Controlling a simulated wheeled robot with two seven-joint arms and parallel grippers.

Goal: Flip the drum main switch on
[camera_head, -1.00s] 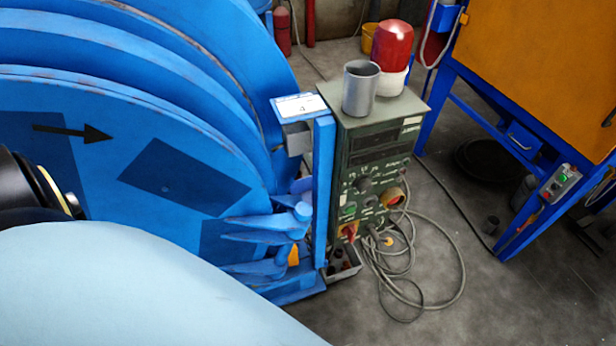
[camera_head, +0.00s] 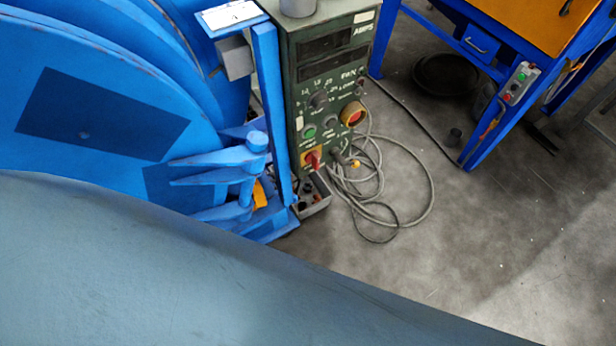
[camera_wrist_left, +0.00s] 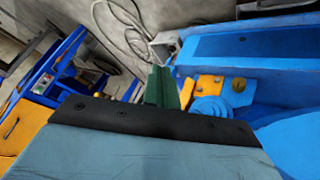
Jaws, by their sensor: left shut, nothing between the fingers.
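The dark green control cabinet (camera_head: 335,90) stands right of the blue drum (camera_head: 70,60). A red rotary switch (camera_head: 312,160) on a yellow plate sits low on its front panel; I cannot read its on or off position. A red and yellow knob (camera_head: 353,113) and a green button (camera_head: 309,132) sit higher. In the left wrist view, my left gripper (camera_wrist_left: 162,80) is shut and empty, its green fingers together in front of the floor and drum parts. The switch is not clear there. My right gripper is not in view.
Grey cables (camera_head: 385,190) lie coiled on the floor beside the cabinet. A blue post (camera_head: 272,110) and drum latch (camera_head: 225,160) are close on its left. A blue-framed table (camera_head: 480,40) stands right. My arm fills the lower foreground.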

